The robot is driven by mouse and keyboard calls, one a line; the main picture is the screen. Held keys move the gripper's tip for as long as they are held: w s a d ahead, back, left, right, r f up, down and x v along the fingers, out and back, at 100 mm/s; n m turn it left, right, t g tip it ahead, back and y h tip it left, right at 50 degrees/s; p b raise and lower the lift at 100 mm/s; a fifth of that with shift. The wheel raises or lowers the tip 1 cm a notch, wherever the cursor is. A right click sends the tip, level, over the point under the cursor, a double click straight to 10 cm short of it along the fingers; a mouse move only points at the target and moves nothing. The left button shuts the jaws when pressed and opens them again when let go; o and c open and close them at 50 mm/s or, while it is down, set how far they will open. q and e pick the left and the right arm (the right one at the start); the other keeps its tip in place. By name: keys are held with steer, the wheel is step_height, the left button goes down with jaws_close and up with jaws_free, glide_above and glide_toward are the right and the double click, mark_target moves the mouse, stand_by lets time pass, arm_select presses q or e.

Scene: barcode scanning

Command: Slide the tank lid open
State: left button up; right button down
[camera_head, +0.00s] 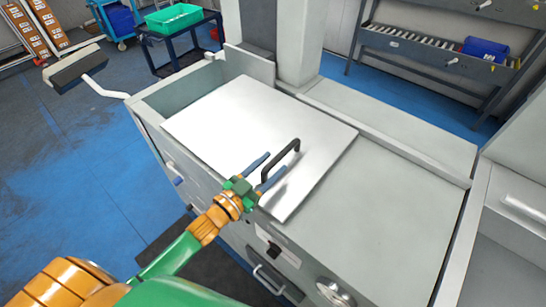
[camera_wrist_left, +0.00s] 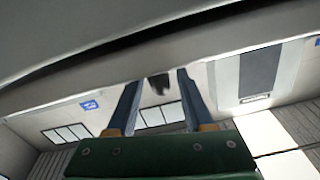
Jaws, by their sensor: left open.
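The tank lid (camera_head: 235,120) is a flat, shiny metal plate lying on the grey tank (camera_head: 385,215). A black bar handle (camera_head: 290,149) stands on the lid near its right edge. My left gripper (camera_head: 276,163) reaches in from the lower left with its two blue fingers spread, one on each side of the handle's near part. Whether either finger touches the handle cannot be told. In the left wrist view, the fingers (camera_wrist_left: 155,78) are apart with a small dark shape between them. My right gripper is not in view.
A narrow recess (camera_head: 190,90) shows beyond the lid's left edge. A grey pillar (camera_head: 295,40) rises behind the tank. A cart with a green crate (camera_head: 173,18) stands at the back left, and a rack with a blue bin (camera_head: 485,48) at the back right.

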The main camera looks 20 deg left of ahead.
arm_select(q)
steer(key=shift+x, duration=1)
steer(key=shift+s+a, duration=0.1)
steer(key=shift+a, duration=0.05)
jaws_close()
stand_by(0.5)
